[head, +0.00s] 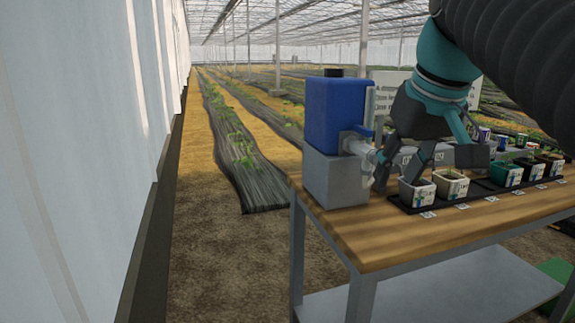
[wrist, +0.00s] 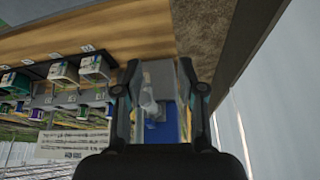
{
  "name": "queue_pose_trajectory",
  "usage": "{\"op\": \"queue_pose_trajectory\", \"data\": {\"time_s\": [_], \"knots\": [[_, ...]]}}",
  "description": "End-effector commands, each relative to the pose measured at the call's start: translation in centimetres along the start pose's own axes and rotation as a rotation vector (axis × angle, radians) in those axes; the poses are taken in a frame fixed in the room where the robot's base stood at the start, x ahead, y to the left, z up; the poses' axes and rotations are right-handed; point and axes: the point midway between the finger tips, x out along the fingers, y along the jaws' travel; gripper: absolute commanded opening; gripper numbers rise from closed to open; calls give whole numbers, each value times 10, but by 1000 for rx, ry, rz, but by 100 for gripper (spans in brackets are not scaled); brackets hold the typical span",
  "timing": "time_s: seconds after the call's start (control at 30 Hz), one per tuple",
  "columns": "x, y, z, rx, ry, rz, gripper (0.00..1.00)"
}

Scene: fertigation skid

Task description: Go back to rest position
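My gripper (head: 395,180) is above the wooden bench, just right of the blue tank's tap, with its fingers pointing down. In the wrist view my gripper (wrist: 159,70) has its two dark fingers apart, with nothing clearly held between them. The tap (head: 357,146) is pale grey with a blue lever, on the front of a blue tank (head: 335,112). In the wrist view the tap (wrist: 149,100) shows between the fingers. I cannot tell whether a finger touches it.
The tank stands on a grey block (head: 335,178) at the left end of the bench (head: 365,235). Several seedling pots, including a white one (head: 416,192), stand in a black tray to the right. A white wall (head: 80,150) runs along the left. The soil floor between is clear.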

Motion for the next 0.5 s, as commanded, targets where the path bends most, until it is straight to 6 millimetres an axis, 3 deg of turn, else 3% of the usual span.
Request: {"op": "queue_pose_trajectory", "data": {"time_s": [0.5], "knots": [[149,-14,146,110,48,61,40]]}}
